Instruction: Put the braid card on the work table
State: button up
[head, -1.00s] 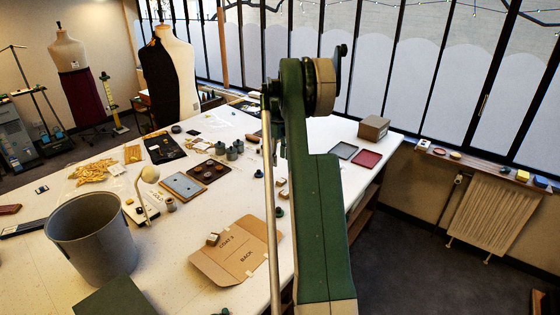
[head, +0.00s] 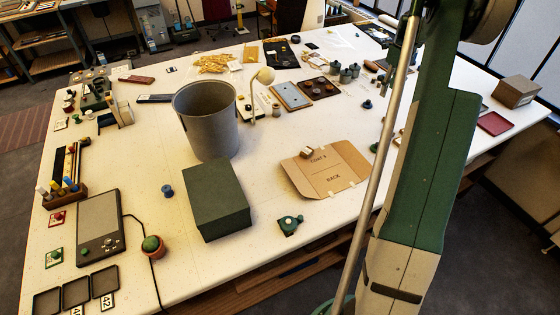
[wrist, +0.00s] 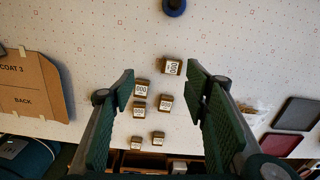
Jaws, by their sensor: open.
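The white work table (head: 140,150) fills the middle of the head view, and its speckled top also shows in the wrist view (wrist: 90,25). A flat gold-yellow piece (head: 250,54) lies at the far side of the table, beside a loose yellow tangle (head: 212,63). It may be the braid card, but it is too small to tell. My gripper (wrist: 160,72) is open and empty in the wrist view. Small brown blocks with white labels (wrist: 141,89) show between and beyond its fingers. In the head view my arm stands at the right and my gripper cannot be made out.
A grey bin (head: 207,120), a dark green box (head: 216,200) and a cardboard folder (head: 325,168) stand or lie mid-table. A control panel (head: 100,225) and small trays (head: 78,290) are at the near left. A red tray (head: 495,123) and a carton (head: 515,91) are at the right.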

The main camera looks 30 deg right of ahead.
jog(key=a+r+n+t+h, duration=0.1)
jog(key=a+r+n, duration=0.6)
jog(key=a, duration=0.8)
jog(key=a+r+n+t, duration=0.1)
jog(key=a+r+n, duration=0.3)
jog(key=a+r, duration=0.85)
jog(key=s+a+r+n+t, duration=0.1)
jog(key=s+a+n, duration=0.4)
jog(key=a, duration=0.6)
jog(key=s+a+r+n+t, duration=0.1)
jog(key=s+a+n, duration=0.3)
jog(key=a, duration=0.7)
jog(key=s+a+f+n+t, duration=0.1)
jog(key=s+a+f+n, duration=0.1)
jog(key=s+a+n, duration=0.2)
jog(key=s+a+f+n+t, duration=0.1)
jog(key=s+a+f+n, duration=0.2)
jog(key=s+a, duration=0.6)
jog(key=s+a+f+n+t+y, duration=0.1)
jog(key=s+a+f+n, duration=0.1)
jog(key=s+a+n, duration=0.5)
jog(key=shift+s+a+f, duration=0.25)
jog(key=shift+a+f, duration=0.05)
jog(key=shift+a, duration=0.1)
jog(key=shift+f, duration=0.15)
